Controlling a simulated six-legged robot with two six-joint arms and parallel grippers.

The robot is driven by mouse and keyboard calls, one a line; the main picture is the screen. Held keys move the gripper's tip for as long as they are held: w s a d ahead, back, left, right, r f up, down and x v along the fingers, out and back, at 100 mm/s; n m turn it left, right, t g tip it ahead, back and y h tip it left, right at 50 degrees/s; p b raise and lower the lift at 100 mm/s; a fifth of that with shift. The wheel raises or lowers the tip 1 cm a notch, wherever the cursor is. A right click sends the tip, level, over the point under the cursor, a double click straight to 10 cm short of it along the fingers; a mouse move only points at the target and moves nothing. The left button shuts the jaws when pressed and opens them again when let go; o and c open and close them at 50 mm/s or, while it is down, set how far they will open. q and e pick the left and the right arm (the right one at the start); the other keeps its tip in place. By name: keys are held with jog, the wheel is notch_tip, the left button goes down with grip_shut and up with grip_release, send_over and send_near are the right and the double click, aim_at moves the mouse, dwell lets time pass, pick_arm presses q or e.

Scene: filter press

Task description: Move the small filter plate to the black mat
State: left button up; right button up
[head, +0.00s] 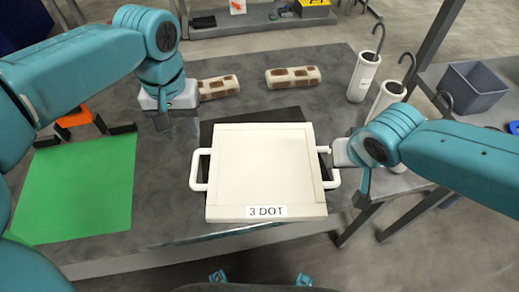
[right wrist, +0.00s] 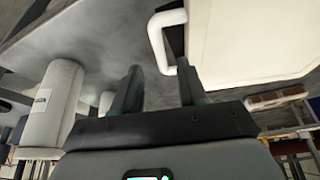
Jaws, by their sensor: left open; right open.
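A white square filter plate (head: 265,170) labelled "3 DOT" has a loop handle on its left and right sides. It lies over the black mat (head: 255,115), which shows behind it and at its sides. I cannot tell whether its underside touches the mat fully. My left gripper (head: 163,122) is open and empty, behind and left of the plate, apart from its left handle. My right gripper (head: 350,172) is open beside the right handle. In the right wrist view the handle (right wrist: 160,42) shows just beyond the open fingertips (right wrist: 160,80), not gripped.
A green mat (head: 75,190) lies at left, with an orange object (head: 75,117) at its far edge. Two brown-patterned pale blocks (head: 293,77) lie behind the plate. White cylinders with hooks (head: 363,77) stand at the right edge. A grey bin (head: 475,87) is on another table.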

jog(key=v, duration=0.6)
jog(key=shift+r, duration=0.2)
jog(key=shift+s, duration=0.1)
